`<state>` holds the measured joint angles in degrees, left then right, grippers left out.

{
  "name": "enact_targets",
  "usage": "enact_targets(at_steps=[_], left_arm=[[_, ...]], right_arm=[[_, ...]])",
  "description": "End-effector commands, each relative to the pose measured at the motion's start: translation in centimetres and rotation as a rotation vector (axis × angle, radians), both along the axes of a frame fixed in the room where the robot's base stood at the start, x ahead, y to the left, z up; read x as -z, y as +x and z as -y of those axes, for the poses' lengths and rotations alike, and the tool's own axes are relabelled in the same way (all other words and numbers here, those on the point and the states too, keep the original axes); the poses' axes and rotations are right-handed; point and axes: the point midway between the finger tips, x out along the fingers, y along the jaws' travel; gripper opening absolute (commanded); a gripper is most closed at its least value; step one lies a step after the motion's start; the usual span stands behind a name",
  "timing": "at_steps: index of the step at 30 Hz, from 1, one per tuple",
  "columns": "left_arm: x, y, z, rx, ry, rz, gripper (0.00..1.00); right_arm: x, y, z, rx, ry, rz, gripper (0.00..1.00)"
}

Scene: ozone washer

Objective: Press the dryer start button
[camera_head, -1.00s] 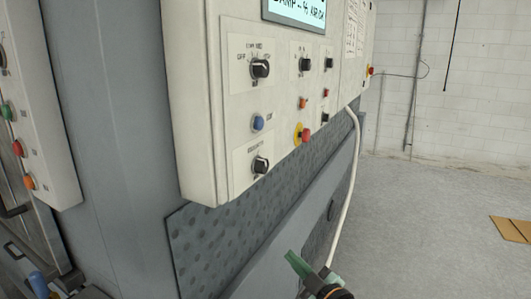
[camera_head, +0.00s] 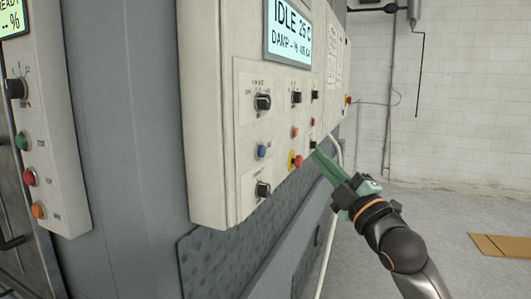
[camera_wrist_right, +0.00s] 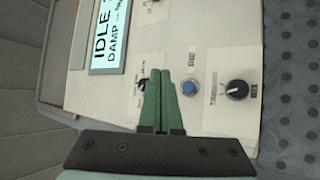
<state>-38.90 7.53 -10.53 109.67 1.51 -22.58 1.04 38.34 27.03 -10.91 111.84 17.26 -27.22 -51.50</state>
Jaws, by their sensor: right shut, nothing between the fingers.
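The blue button (camera_head: 262,151) sits on the pale control panel (camera_head: 208,120), between two black rotary knobs. In the right wrist view the blue button (camera_wrist_right: 189,87) has a label beside it that seems to read START. My right gripper (camera_head: 319,157) is shut and empty, its green fingers pointing at the panel from the right. In the head view its tips are to the right of the blue button. In the wrist view the green fingertips (camera_wrist_right: 159,73) are just left of the button. I cannot tell how far they are from the panel surface. My left gripper is not in view.
The panel's screen (camera_head: 289,32) reads IDLE. Another panel (camera_head: 60,185) with green, red and orange buttons stands at left. A pale hose (camera_head: 327,250) hangs below. The floor at right is mostly clear.

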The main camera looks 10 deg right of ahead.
Motion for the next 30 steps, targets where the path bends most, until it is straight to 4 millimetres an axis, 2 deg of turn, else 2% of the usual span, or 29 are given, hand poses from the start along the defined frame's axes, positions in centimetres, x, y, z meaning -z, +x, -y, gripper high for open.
enact_targets(at_steps=[11, 23, 30], left_arm=[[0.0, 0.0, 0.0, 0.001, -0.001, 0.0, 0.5], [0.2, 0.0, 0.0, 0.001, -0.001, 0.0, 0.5], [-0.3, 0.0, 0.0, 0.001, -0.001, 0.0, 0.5]], right_arm=[[0.1, 0.5, -0.7, -0.002, 0.004, -0.001, 0.0], [0.0, 3.5, -5.4, -0.003, 0.005, -0.001, 0.0], [0.0, 4.7, -7.0, -0.001, 0.003, -0.002, 0.0]])
